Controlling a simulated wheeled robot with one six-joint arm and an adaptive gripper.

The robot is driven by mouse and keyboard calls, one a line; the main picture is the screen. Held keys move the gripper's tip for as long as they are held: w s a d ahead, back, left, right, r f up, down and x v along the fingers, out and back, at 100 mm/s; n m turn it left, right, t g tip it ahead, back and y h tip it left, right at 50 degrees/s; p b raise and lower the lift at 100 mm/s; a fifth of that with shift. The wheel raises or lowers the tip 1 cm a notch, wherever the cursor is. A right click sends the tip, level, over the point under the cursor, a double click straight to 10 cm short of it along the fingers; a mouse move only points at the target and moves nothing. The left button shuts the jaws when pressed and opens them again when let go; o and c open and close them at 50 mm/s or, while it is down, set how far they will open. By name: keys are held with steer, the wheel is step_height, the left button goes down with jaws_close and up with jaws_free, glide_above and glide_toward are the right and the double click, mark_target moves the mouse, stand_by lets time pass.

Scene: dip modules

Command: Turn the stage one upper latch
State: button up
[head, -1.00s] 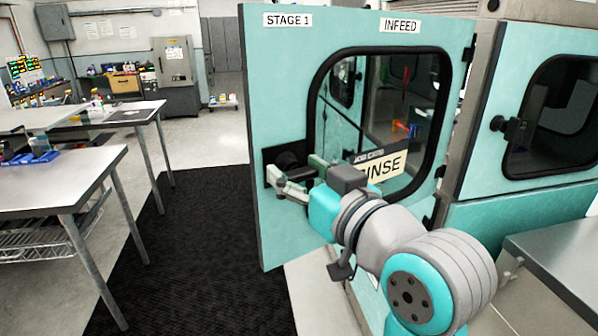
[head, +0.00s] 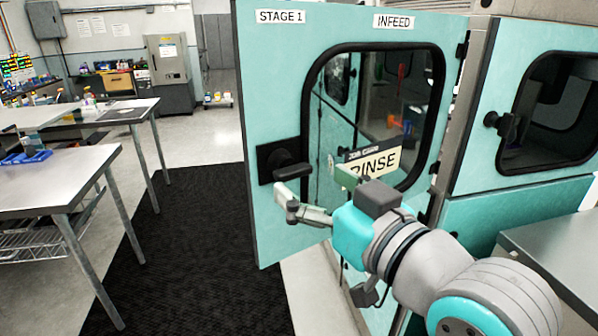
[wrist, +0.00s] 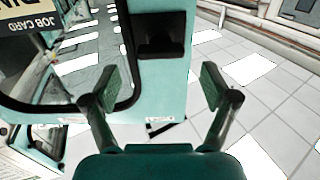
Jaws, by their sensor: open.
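The teal door (head: 270,90) labelled STAGE 1 and INFEED stands swung out, with hinges along its right edge. A black latch (head: 290,172) sits on a black plate at the door's left side; its handle lies roughly level. In the wrist view the black latch (wrist: 160,40) is ahead of the fingers, near the top. My gripper (head: 316,188) is open and empty, just below and right of the latch in the head view. Its two green-padded fingers are spread wide in the wrist view (wrist: 160,82), apart from the latch.
A RINSE job card (head: 375,172) is on the door window's lower part, close behind my gripper. A second teal door (head: 480,160) with its own black latch (head: 503,124) is at right. A metal table (head: 60,180) stands at left. The dark floor mat (head: 175,235) between is clear.

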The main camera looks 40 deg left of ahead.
steer(key=v, duration=0.6)
steer(key=shift+d, duration=0.3)
steer(key=shift+s, duration=0.15)
steer(key=w+d+f+m+t+h, duration=0.25)
steer(key=d+f+m, duration=0.2)
steer(key=f, duration=0.45)
steer(key=w+d+f+m+t+h, duration=0.1)
steer(key=d+f+m+t+h, duration=0.15)
steer(key=d+f, duration=0.4)
steer(key=w+d+f+m+t+h, duration=0.2)
steer(key=d+f+m+t, duration=0.15)
steer(key=f, duration=0.75)
steer(key=s+d+f+m+h, duration=0.3)
steer(key=s+d+f+h, duration=0.2)
steer(key=s+d+f, duration=0.5)
steer(key=s+d+f+h, duration=0.2)
steer(key=s+d, duration=0.2)
steer(key=s, duration=0.7)
steer(key=s+d+f+h, duration=0.2)
steer(key=s+d, duration=0.3)
steer(key=s, duration=0.6)
steer(key=shift+d+f+h, duration=0.2)
steer(key=shift+f+h, duration=0.2)
steer(key=shift+f, duration=0.25)
